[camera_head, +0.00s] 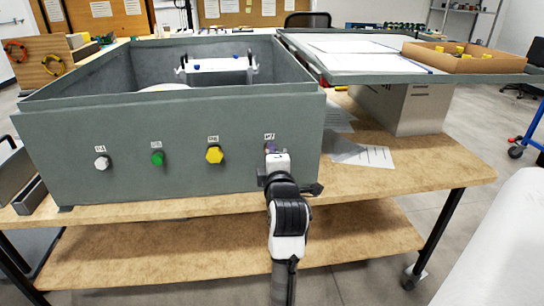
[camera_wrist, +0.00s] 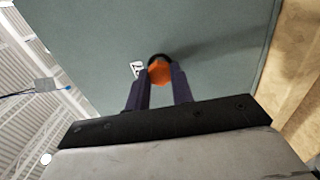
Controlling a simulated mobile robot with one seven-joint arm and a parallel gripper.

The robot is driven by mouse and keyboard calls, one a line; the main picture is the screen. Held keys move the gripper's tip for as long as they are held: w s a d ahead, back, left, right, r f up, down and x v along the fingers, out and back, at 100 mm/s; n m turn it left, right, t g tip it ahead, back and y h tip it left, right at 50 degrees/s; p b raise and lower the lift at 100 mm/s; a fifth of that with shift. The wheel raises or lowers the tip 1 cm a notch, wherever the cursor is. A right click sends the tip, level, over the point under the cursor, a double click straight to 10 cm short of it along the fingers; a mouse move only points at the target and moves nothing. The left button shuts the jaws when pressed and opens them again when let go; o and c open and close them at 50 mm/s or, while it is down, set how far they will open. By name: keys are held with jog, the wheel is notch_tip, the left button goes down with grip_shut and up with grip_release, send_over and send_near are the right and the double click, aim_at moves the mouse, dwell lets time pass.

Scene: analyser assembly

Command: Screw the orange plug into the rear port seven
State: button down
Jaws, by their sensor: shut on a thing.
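The orange plug (camera_wrist: 159,71) shows in the wrist view between the fingertips of my gripper (camera_wrist: 160,82). My gripper is shut on the plug, which sits at a dark round port (camera_wrist: 157,57) in the grey panel. I cannot tell how deep the plug is in the port. In the head view my gripper (camera_head: 272,153) is at the rightmost port of the analyser's front wall (camera_head: 130,180), just below a small label (camera_head: 269,137). The plug and that port are mostly hidden behind the gripper there.
Left of my gripper, the same wall holds a yellow plug (camera_head: 214,155), a green plug (camera_head: 157,158) and a white plug (camera_head: 101,163). The open lid (camera_head: 345,78) lies to the right, bearing a cardboard box (camera_head: 480,65) of yellow parts. Papers (camera_head: 362,154) lie on the wooden table (camera_head: 430,165).

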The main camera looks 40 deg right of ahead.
jog(key=m+p, duration=1.3)
jog(key=m, duration=1.1)
jog(key=c, duration=1.3)
grip_release()
jog(key=shift+c, duration=0.2)
